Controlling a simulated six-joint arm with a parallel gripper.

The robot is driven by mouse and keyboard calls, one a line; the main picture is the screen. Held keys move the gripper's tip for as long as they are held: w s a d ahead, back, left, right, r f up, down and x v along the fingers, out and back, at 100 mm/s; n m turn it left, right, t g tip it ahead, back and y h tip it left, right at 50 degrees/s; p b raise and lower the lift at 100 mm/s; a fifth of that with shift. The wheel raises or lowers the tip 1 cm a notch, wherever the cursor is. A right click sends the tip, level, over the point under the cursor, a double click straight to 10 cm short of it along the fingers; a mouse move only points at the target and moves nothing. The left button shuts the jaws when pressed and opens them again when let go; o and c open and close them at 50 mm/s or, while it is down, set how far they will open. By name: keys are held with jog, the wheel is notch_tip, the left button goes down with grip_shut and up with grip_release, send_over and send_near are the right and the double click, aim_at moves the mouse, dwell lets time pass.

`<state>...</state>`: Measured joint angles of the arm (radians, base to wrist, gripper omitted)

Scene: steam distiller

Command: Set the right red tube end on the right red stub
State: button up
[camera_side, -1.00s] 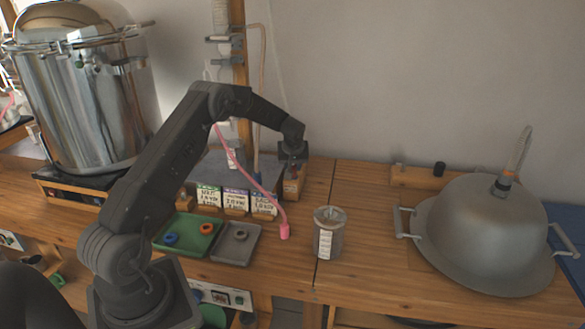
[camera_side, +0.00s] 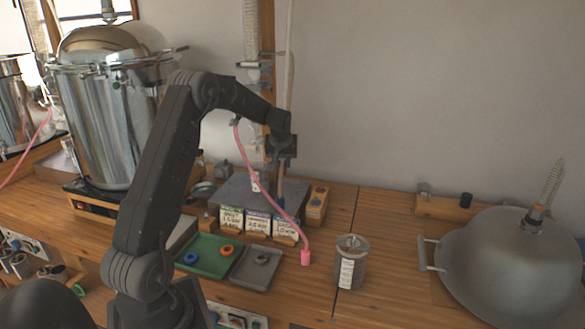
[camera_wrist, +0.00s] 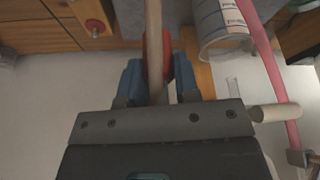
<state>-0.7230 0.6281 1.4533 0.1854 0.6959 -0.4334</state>
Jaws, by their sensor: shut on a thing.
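My gripper (camera_side: 284,150) is shut and sits above the bench, up and left of a small wooden block (camera_side: 315,212) with coloured round tops. In the wrist view my gripper (camera_wrist: 158,82) has its blue fingers closed about a red tube end (camera_wrist: 168,50), with a tan tube (camera_wrist: 153,30) running in front of it. The red tube end is partly hidden by that tube and the fingers. A red round stub (camera_wrist: 95,27) shows at the upper left of the wrist view, apart from the fingers. I cannot tell if it is the right one.
A metal canister (camera_side: 352,262) stands right of the grey tray (camera_side: 255,281). A green tray (camera_side: 205,262) holds blue and orange rings. A large dome (camera_side: 515,260) is at the right, a steel pot (camera_side: 110,120) at the left.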

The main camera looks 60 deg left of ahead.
jog(key=w+f+m+h, duration=0.1)
jog(key=w+m, duration=0.2)
jog(key=w, duration=0.2)
jog(key=w+f+m+t, duration=0.1)
jog(key=w+m, duration=0.2)
jog(key=w, duration=0.2)
jog(key=w+f+m+t+h, duration=0.1)
jog(key=w+f+m, duration=0.1)
jog(key=w, duration=0.3)
jog(key=shift+w+m+h, duration=0.2)
jog(key=shift+m+h, duration=0.1)
jog(key=shift+m, duration=0.1)
jog(key=shift+f, duration=1.95)
jog(key=shift+f, duration=0.2)
jog(key=shift+f, duration=0.65)
jog(key=shift+f, duration=0.15)
jog(key=shift+f, duration=0.25)
jog(key=o, duration=1)
